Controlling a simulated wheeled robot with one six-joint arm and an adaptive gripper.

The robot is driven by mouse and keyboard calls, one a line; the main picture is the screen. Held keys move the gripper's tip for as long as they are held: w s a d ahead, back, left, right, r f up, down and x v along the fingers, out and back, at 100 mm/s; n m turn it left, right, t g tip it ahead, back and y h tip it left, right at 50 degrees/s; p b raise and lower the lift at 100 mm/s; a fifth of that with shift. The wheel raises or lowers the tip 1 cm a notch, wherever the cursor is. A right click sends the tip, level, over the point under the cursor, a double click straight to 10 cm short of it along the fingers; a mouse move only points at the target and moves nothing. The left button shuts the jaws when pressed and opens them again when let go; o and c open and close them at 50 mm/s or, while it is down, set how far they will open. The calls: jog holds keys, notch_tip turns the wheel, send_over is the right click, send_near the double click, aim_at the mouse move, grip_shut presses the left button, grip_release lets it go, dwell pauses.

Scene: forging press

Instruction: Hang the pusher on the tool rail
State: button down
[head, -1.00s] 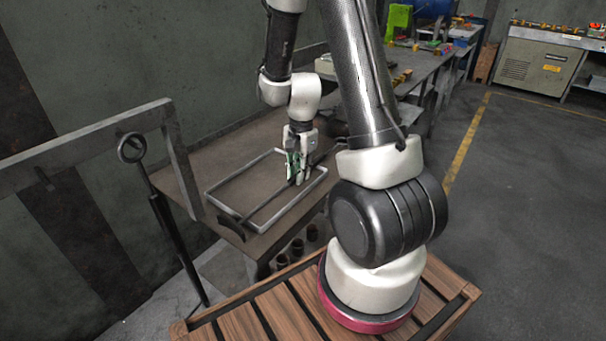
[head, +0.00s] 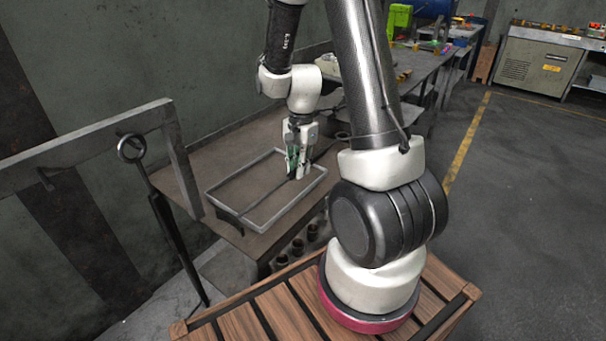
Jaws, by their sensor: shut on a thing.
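The pusher (head: 262,199) is a thin dark rod with a broader end at the lower left, and it slants across the grey rectangular frame on the table. My gripper (head: 298,174) is shut on the rod near the frame's right part. A ring shows just right of the gripper, partly behind my arm; I cannot tell for sure that it is the pusher's other end. The tool rail (head: 90,143) is a grey bar at the left, with a small dark hook (head: 46,180) on it. A dark tool with a ring top (head: 131,148) hangs at the rail.
The grey frame (head: 222,188) lies on the brown table (head: 185,165), beside the wall. Several dark cylinders (head: 297,247) stand under the table edge. A longer bench (head: 425,72) with clutter runs behind. The floor (head: 530,200) at the right is clear.

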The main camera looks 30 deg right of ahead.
jog(key=shift+r, duration=4.5)
jog(key=c, duration=2.1)
grip_release()
grip_shut()
